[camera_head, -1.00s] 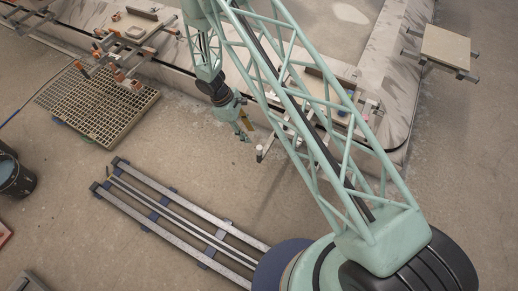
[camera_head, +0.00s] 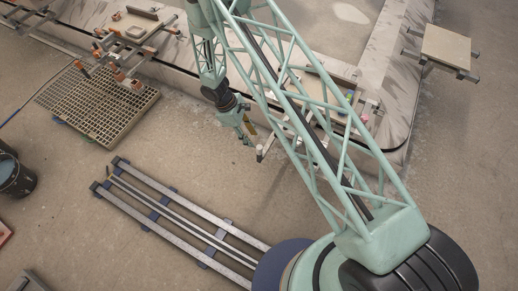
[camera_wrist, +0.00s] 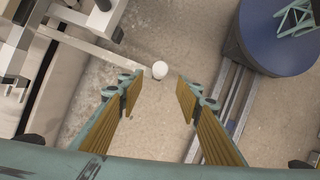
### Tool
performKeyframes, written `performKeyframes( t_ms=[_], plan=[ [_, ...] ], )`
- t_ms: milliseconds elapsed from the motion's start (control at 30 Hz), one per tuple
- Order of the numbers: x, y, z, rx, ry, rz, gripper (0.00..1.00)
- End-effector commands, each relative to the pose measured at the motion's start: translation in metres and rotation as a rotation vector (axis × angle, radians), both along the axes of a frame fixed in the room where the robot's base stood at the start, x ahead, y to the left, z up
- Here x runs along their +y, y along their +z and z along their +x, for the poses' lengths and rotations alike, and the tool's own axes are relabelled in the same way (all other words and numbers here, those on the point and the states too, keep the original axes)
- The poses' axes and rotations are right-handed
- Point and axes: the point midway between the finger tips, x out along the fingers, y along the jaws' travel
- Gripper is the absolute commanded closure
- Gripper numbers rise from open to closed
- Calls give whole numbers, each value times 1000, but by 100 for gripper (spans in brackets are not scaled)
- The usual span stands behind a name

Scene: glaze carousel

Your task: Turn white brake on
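The white brake shows in the wrist view as a round white knob (camera_wrist: 160,69) at the end of a flat pale lever (camera_wrist: 97,54) that runs up and to the left. In the head view its pale end (camera_head: 260,153) sticks out from the carousel's near edge. My gripper (camera_wrist: 159,92) is open in the wrist view, with its two yellow-padded fingers apart. The knob appears between and slightly beyond the fingertips, and nothing is held. In the head view my gripper (camera_head: 248,138) is just left of and above the knob. I cannot tell whether it touches.
The carousel edge (camera_head: 395,152) and its fixtures lie behind the lever, partly hidden by my arm. A floor grate (camera_head: 98,107) is at left, and a dark bucket (camera_head: 18,178) stands at the far left. The floor below the gripper is clear as far as the rails (camera_head: 185,218).

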Motion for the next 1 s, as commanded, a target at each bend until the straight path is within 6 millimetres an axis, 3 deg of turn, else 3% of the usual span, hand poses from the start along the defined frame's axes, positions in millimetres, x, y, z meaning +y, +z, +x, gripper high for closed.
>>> performKeyframes(
  t_ms=[700,1000],
  plan=[
    [-31,-75,-9,2,1,-1,68],
    [-37,-94,-10,0,0,1,68]
  ],
)
